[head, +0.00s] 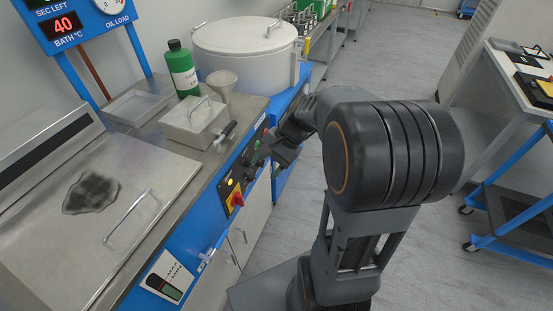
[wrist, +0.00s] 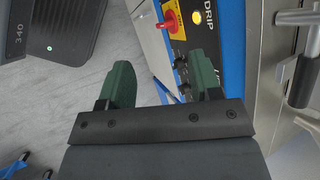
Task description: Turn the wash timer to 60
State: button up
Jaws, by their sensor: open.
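The control panel (head: 250,163) is on the blue front of the wash bench, with small dark knobs partly hidden by my arm. In the wrist view two black knobs (wrist: 180,60) show on the panel, between my fingers and beyond them. I cannot tell which knob is the wash timer, and no 60 mark can be read. My gripper (wrist: 162,72) has its two green fingers wide apart with nothing between them. In the head view it is close in front of the panel, its fingertips hard to make out.
A red switch (head: 237,198) on a yellow plate sits below the knobs. On the bench stand a lidded metal box (head: 192,122), a green bottle (head: 182,70) and a round lidded tank (head: 245,45). A display (head: 65,24) reads 40 for bath °C. A blue-framed cart (head: 500,200) stands right.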

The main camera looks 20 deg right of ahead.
jog(key=w+d+f+m+t+y+b, duration=0.3)
jog(key=w+d+f+m+t+b, duration=0.25)
jog(key=d+f+m, duration=0.4)
jog(key=w+d+f+m+t+y+b, duration=0.2)
jog(key=w+d+f+m+t+b, duration=0.2)
jog(key=w+d+f+m+t, duration=0.55)
jog(key=w+a+f+n+g, duration=0.1)
jog(key=w+a+g, duration=0.1)
jog(key=w+a, duration=0.4)
jog(key=shift+w+a+f+b, duration=0.2)
jog(key=shift+w+a+b, duration=0.1)
jog(key=shift+a, duration=0.1)
jog(key=shift+c, duration=0.4)
jog(key=c, duration=0.9)
jog(key=shift+o, duration=0.2)
jog(key=shift+n, duration=0.3)
